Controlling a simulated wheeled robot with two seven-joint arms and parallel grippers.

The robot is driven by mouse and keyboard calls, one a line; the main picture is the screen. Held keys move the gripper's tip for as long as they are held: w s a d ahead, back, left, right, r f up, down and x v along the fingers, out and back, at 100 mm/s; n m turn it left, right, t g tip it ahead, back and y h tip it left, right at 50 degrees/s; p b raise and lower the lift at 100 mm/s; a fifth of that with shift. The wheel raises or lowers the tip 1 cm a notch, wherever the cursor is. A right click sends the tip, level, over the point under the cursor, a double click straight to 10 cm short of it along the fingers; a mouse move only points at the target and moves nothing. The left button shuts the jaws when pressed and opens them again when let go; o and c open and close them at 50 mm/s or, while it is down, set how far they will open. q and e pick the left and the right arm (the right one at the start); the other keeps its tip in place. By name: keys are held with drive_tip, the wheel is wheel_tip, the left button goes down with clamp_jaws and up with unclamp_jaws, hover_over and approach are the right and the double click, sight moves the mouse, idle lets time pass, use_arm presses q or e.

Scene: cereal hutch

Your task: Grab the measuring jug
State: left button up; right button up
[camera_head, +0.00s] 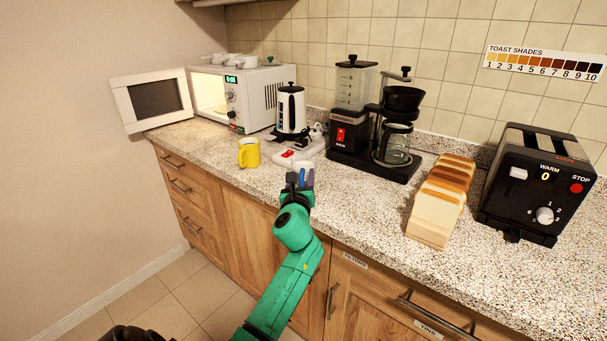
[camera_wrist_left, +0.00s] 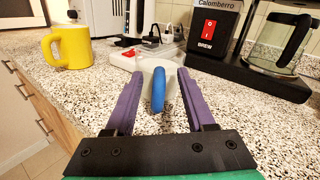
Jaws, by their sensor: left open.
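The measuring jug (camera_wrist_left: 158,66) is small and pale, with a blue handle (camera_wrist_left: 158,90) that faces my left gripper (camera_wrist_left: 160,76) in the left wrist view. The jug stands on the speckled counter. My left gripper's purple fingers are open, one on each side of the handle, with visible gaps between. In the head view my left gripper (camera_head: 298,181) is at the counter's front part and hides most of the jug (camera_head: 303,165); only its upper part shows behind the fingers. My right gripper is not in view.
A yellow mug (camera_head: 249,153) stands left of the jug. A white socket strip (camera_head: 298,153) and kettle (camera_head: 290,112) are behind. The coffee maker (camera_head: 345,136) is to the right, then sliced bread (camera_head: 438,205) and a black toaster (camera_head: 535,185). An open microwave (camera_head: 245,95) stands back left.

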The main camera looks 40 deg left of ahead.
use_arm(q)
drive_tip(key=shift+w+a+f, duration=0.1)
drive_tip(key=shift+w+a, duration=0.15)
drive_tip(key=shift+w, duration=0.15)
drive_tip(key=shift+s, duration=0.1)
clamp_jaws()
idle(1.0)
